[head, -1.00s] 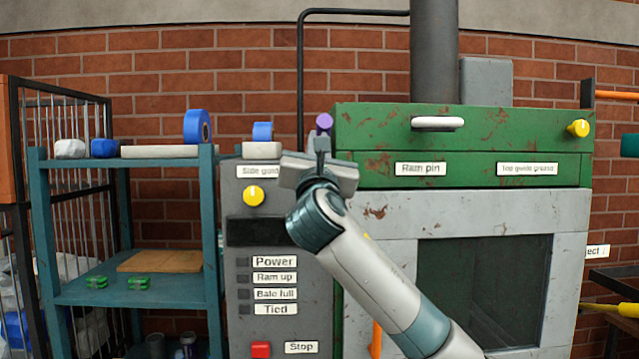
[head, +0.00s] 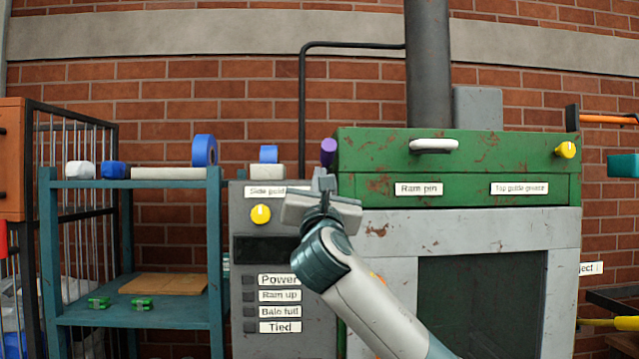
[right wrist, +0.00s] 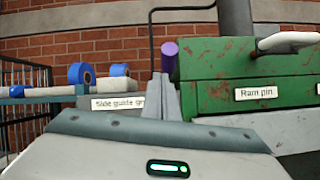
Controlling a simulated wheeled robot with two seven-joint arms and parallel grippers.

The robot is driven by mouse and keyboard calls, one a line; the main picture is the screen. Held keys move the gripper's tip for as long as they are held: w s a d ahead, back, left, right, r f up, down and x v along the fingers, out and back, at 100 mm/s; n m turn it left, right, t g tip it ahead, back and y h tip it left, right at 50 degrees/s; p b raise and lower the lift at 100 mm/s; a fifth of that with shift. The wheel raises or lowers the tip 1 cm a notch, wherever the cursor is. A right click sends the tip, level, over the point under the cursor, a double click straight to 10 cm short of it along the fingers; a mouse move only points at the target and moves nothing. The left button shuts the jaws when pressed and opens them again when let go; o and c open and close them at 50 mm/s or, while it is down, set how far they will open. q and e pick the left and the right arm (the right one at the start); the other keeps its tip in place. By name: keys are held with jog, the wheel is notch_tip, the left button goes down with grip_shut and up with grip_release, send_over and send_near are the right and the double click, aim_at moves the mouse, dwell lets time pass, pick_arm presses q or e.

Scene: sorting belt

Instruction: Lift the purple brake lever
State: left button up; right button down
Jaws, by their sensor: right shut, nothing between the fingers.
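The purple brake lever (head: 328,151) shows as a short purple cylinder at the left end of the green machine housing. It also shows in the right wrist view (right wrist: 169,61), just above and beyond the fingertips. My right gripper (head: 323,178) is shut and empty, its fingers pointing up just below the lever. In the right wrist view the closed fingers (right wrist: 162,98) stand in front of the lever's lower end, so I cannot tell whether they touch it. My left gripper is not in view.
The green housing (head: 374,155) with a white handle (head: 433,145) lies right of the gripper. A teal shelf (head: 215,230) holds blue and white items. A dark pipe (head: 303,110) runs up behind the lever.

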jog(key=s+r+b, duration=0.1)
jog(key=s+b, duration=0.2)
jog(key=s, duration=0.4)
jog(key=shift+s+a, duration=0.2)
jog(key=shift+r, duration=0.1)
